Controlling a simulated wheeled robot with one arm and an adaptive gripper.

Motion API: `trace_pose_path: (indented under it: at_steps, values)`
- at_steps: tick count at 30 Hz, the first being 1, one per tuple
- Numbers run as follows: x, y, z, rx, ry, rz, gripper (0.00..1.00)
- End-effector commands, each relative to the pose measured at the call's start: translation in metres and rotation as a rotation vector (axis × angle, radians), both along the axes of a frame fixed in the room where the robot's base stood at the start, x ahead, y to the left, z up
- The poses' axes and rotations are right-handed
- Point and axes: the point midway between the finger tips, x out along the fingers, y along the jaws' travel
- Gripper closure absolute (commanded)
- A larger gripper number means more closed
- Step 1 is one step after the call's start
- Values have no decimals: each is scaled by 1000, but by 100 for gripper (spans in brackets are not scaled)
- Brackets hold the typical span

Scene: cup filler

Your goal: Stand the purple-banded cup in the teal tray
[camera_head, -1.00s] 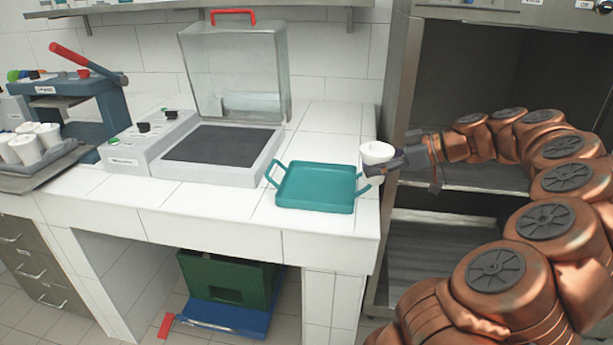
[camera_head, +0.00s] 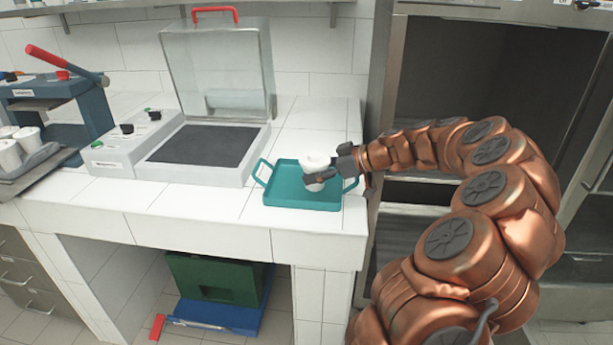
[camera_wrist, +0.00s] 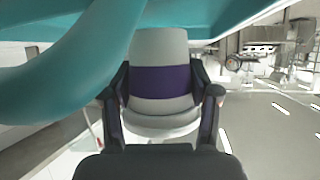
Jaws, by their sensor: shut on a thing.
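The purple-banded cup (camera_head: 315,163) is white and stands upright over the right part of the teal tray (camera_head: 283,198). In the wrist view the cup (camera_wrist: 160,82) shows its purple band between two dark fingers. My gripper (camera_head: 315,179) is shut on the cup from the right side, and it also shows in the wrist view (camera_wrist: 163,95). The teal tray (camera_wrist: 210,18) is close to the cup's narrow end there. I cannot tell whether the cup's base touches the tray floor. The fingers hide part of the cup in the head view.
The tray lies on the white tiled counter (camera_head: 230,205), near its front edge. A grey machine (camera_head: 165,160) with a raised clear lid stands left of the tray. Other white cups (camera_head: 10,155) are at the far left. An open dark cabinet (camera_head: 480,90) stands to the right.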

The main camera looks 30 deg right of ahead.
Motion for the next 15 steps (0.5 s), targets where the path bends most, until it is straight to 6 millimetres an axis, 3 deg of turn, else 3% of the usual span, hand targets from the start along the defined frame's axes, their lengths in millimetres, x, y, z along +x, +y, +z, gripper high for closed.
trace_pose_path:
  at_steps: [6,15]
  values:
    - [19,17,-18,4,3,4,80]
    - [22,18,-22,1,0,2,80]
